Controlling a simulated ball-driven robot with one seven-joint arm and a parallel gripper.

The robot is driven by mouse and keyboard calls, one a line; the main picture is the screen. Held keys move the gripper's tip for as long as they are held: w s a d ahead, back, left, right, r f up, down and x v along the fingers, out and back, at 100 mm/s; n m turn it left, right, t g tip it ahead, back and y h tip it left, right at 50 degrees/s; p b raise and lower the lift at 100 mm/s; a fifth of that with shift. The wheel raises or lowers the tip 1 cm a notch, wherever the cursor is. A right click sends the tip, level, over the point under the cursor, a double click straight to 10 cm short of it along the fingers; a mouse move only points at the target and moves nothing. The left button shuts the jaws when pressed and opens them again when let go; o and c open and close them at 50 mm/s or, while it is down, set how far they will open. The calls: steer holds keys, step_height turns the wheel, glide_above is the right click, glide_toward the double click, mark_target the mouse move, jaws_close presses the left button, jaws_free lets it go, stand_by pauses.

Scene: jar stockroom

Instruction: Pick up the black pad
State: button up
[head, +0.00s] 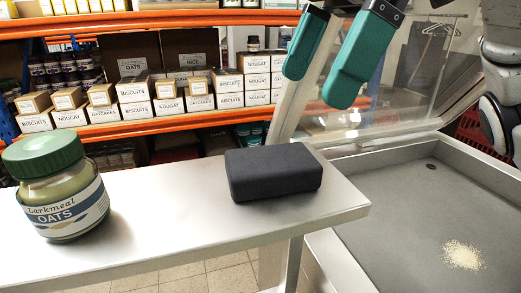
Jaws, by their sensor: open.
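The black pad (273,172) is a dark, rounded block lying flat on the metal table (185,225), near its right end. My gripper (325,82) has two teal fingers and is open and empty. In the picture it shows above the pad and a little to the right, clear of it. The whole pad is in view; nothing covers it.
A jar of oats (58,190) with a green lid stands at the table's left. Right of the table is a grey sunken tray (395,210) with a small spill of pale grains (463,255). Orange shelves (180,125) with boxes stand behind.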

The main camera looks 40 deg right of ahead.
glide_above(276, 156)
steer(key=d, duration=0.2)
steer(key=f, duration=0.4)
steer(key=shift+s+d+f, duration=0.15)
steer(key=shift+s+f, duration=0.05)
steer(key=shift+s, duration=0.15)
steer(key=shift+x, duration=2.85)
steer(key=shift+s+f, duration=0.1)
steer(key=c, duration=1)
